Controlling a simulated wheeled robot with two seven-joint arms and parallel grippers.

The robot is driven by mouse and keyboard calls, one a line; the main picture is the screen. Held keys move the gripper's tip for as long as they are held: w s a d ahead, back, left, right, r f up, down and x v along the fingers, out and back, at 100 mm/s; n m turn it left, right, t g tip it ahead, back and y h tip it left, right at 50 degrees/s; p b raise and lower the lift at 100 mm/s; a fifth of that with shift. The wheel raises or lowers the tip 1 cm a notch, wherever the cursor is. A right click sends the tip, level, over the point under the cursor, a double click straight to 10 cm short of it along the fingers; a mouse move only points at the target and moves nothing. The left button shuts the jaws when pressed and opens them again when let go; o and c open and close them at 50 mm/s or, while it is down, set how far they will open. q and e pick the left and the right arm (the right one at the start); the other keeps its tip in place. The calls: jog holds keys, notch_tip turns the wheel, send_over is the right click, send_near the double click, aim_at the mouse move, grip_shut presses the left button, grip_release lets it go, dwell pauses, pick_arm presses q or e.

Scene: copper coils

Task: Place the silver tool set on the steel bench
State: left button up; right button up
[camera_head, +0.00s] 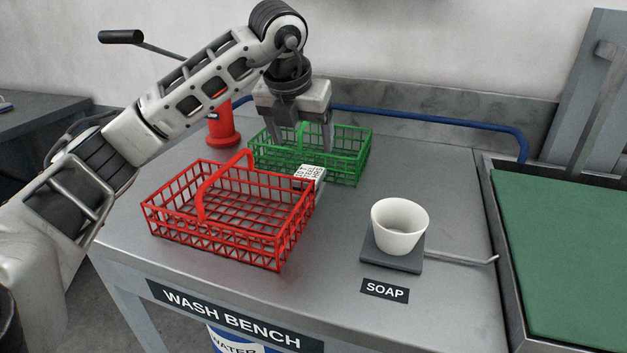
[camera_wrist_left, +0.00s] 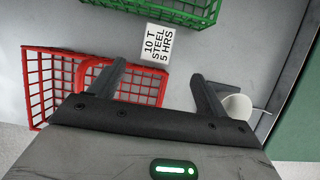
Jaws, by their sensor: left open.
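The grey steel bench (camera_head: 345,285), labelled WASH BENCH, fills the middle of the head view. I make out no silver tool set in either view. My left gripper (camera_head: 301,149) is open, pointing down with nothing between its fingers, and overlaps the green basket (camera_head: 353,138) in the head view. In the left wrist view its open fingers (camera_wrist_left: 159,70) overlap the red basket (camera_wrist_left: 47,82), and the green basket (camera_wrist_left: 185,12) lies beyond them. I cannot tell its exact height above the bench. My right gripper is not in view.
A red wire basket (camera_head: 284,248) stands at the front left. A printed white card (camera_head: 310,172) is between the baskets. A white cup (camera_head: 400,230) stands on a dark pad. A red post (camera_head: 222,130) is behind, and a green surface (camera_head: 570,260) at right.

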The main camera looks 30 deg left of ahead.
aim_at(308, 173)
pick_arm(q)
jog(key=x, duration=0.7)
jog(key=shift+f, duration=0.1)
jog(key=shift+a+x, duration=0.15)
jog(key=shift+x, duration=1.2)
jog(key=shift+a+x, duration=0.1)
jog(key=shift+x, duration=1.25)
jog(key=shift+w, duration=0.15)
jog(key=shift+c, duration=0.3)
jog(key=shift+r, duration=0.2)
jog(key=c, duration=1.3)
